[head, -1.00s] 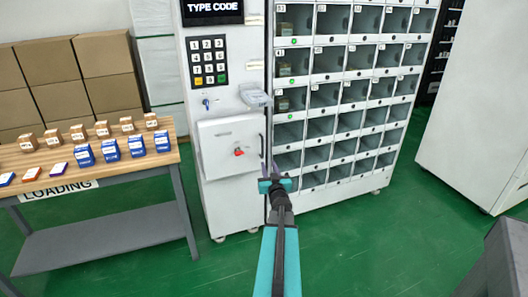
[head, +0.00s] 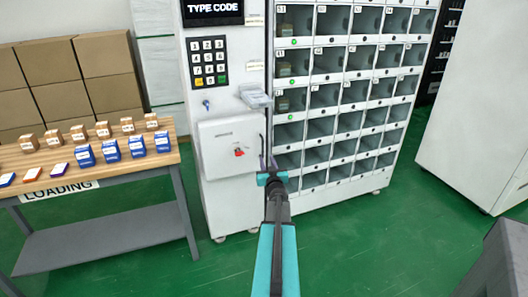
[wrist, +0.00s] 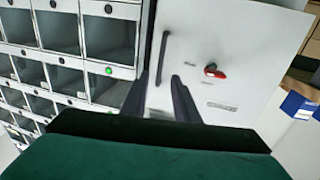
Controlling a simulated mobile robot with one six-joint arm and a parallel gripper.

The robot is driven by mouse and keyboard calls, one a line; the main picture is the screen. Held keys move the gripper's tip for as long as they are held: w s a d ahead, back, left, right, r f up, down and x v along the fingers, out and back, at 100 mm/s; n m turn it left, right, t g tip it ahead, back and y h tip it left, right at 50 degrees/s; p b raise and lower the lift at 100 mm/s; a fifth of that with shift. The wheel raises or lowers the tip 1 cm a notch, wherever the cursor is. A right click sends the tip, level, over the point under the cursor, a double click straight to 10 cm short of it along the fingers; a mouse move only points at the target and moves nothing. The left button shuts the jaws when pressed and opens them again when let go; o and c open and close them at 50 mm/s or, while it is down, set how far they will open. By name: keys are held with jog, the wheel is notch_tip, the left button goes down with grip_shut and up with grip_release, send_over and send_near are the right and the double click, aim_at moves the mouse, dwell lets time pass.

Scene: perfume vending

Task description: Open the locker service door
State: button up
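The locker service door (head: 222,158) is a white panel on the front of the white locker, below the keypad. It looks closed or nearly so; I cannot tell for sure. Its dark vertical handle (head: 261,150) is along the right edge, and a red latch (head: 239,152) is near the middle. In the wrist view the door (wrist: 235,60) fills the upper right, with the handle (wrist: 161,58) and red latch (wrist: 213,71). My gripper (wrist: 160,80) is open. Its fingers lie to either side of the handle's lower end in this view; contact is not clear.
Open-fronted locker compartments (head: 320,127) stand right of the door, a few lit green. A keypad (head: 208,62) is above it, and a small white ledge (head: 255,97) juts out near its upper right. A loading table (head: 110,165) with small boxes stands left. Green floor (head: 330,240) is clear in front.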

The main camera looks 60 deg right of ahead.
jog(key=x, duration=0.8)
jog(key=shift+w+d+p, duration=0.2)
jog(key=shift+p, duration=0.15)
grip_shut()
jog(key=shift+s+d, duration=0.1)
dwell(0.4)
